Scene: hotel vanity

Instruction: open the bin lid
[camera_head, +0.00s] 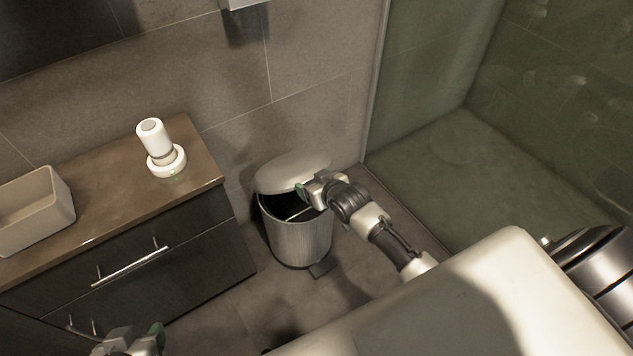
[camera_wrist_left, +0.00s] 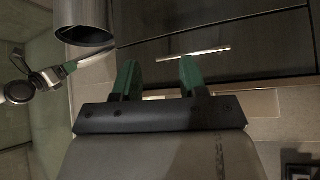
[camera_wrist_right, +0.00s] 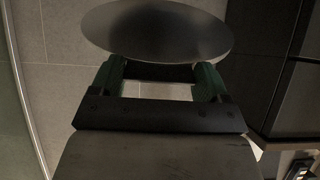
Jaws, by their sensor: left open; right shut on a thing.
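The bin (camera_head: 301,243) is a ribbed metal cylinder standing on the floor beside the cabinet. Its lid (camera_head: 285,172) is raised and tilted, with a dark gap between it and the rim. My right gripper (camera_head: 305,190) is shut on the lid's front edge. In the right wrist view the lid (camera_wrist_right: 155,28) is a grey disc beyond the fingers (camera_wrist_right: 158,75). My left gripper (camera_head: 135,344) is at the bottom left, partly cut off, in front of the cabinet. In the left wrist view its fingers (camera_wrist_left: 160,75) are apart and empty.
The cabinet (camera_head: 180,255) with a bar handle (camera_head: 130,267) stands left of the bin. Its top holds a beige box (camera_head: 35,210) and a white bottle on a round base (camera_head: 165,162). A glass shower panel (camera_head: 420,70) is at the right. A pedal (camera_head: 322,268) sticks out at the bin's foot.

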